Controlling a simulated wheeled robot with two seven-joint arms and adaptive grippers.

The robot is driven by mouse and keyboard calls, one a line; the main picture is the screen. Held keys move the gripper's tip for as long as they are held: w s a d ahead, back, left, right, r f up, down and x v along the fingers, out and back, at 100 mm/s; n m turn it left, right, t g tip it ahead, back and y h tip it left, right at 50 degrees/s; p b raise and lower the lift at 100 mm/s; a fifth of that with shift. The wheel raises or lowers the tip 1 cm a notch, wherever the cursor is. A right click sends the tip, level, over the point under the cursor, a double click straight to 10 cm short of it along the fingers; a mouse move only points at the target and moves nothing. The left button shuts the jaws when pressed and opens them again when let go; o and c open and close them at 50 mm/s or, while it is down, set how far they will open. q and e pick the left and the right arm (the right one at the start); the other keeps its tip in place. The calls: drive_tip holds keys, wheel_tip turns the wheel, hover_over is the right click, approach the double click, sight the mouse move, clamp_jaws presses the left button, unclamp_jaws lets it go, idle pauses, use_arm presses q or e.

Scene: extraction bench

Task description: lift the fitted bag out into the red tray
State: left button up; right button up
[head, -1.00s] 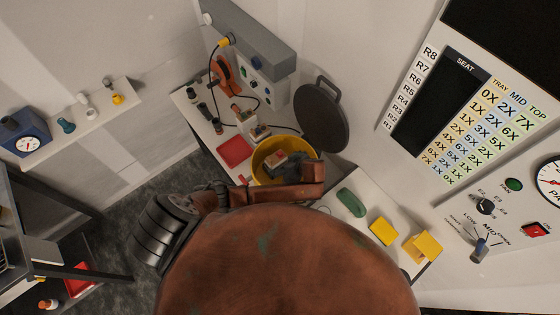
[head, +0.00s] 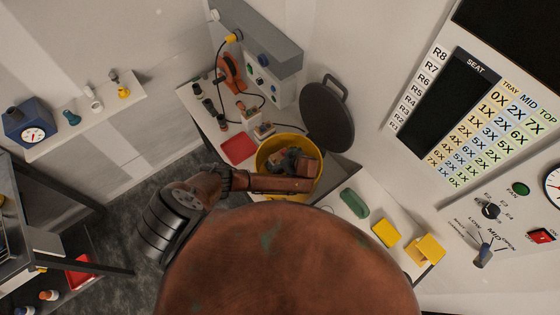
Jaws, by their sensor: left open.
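A yellow round tub (head: 263,157) stands open on the bench in the head view. My left gripper (head: 292,160) is over or inside the tub's mouth, at the end of the rust-coloured arm from the left. It is open. It covers much of the tub's inside, so I cannot make out the fitted bag or tell whether the fingers touch anything. A flat red tray (head: 238,149) lies on the bench just left of the tub. My right gripper is not in view.
A dark round lid (head: 327,116) stands raised behind the tub. Bottles, a cable and an orange clamp-like item (head: 231,72) crowd the bench's back left. A green case (head: 354,203) and yellow blocks (head: 386,233) lie to the right. Another red tray (head: 80,271) is low at left.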

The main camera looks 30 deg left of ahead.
use_arm(q)
drive_tip(key=shift+c, duration=0.4)
drive_tip(key=c, duration=1.3)
drive_tip(key=shift+o, duration=0.2)
